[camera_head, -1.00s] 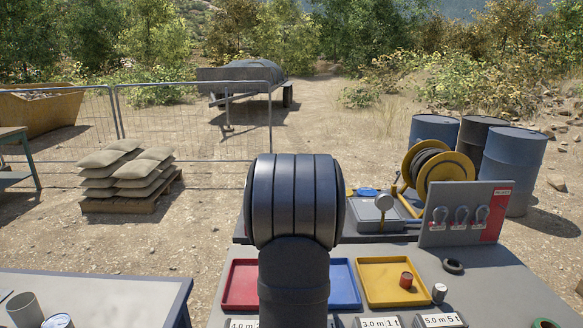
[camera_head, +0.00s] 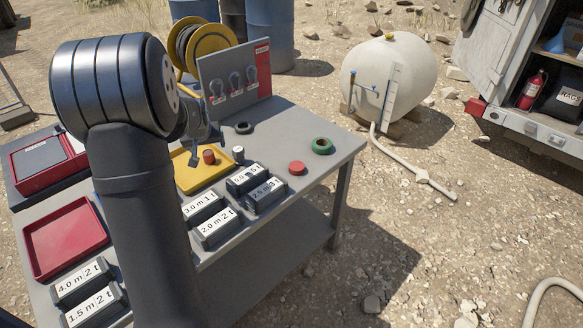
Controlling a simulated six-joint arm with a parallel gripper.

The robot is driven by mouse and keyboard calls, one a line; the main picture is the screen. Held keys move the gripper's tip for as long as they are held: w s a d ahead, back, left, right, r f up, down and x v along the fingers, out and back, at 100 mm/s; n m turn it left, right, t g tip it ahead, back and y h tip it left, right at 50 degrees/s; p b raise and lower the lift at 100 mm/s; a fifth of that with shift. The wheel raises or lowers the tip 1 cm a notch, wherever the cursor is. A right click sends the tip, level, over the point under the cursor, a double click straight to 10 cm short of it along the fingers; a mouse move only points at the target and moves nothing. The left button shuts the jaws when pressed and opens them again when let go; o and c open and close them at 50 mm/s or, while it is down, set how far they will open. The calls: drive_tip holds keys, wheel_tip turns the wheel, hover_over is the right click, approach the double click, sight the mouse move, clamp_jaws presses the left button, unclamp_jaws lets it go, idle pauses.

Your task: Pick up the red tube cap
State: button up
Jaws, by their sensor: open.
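A short, round red piece (camera_head: 297,168), which looks like the red tube cap, lies on the bare grey bench top near its right end. A smaller red cylinder (camera_head: 209,157) sits in the yellow tray (camera_head: 212,178). My gripper (camera_head: 194,157) is partly in view beyond my dark arm, over the yellow tray. It is open, and I see nothing held in it. It is left of the red cap and well apart from it.
A green ring (camera_head: 322,146) lies just right of the cap. Several labelled dark blocks (camera_head: 265,194) stand left of it. A black ring (camera_head: 243,128), a small silver can (camera_head: 238,154) and an upright grey panel (camera_head: 238,82) are farther back. The bench's right edge is close to the cap.

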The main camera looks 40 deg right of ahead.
drive_tip(key=s+d+m+g, duration=0.1)
drive_tip(key=s+d+m, duration=0.1)
drive_tip(key=s+d, duration=0.65)
drive_tip(key=m+g, duration=0.2)
approach(297, 166)
drive_tip(key=x, duration=0.3)
drive_tip(key=shift+w+d+f, duration=0.1)
drive_tip(key=shift+w+f, duration=0.05)
drive_tip(key=shift+f, duration=0.15)
drive_tip(key=shift+x, duration=2.55)
drive_tip(key=c, duration=1.1)
drive_tip(key=shift+o, duration=0.2)
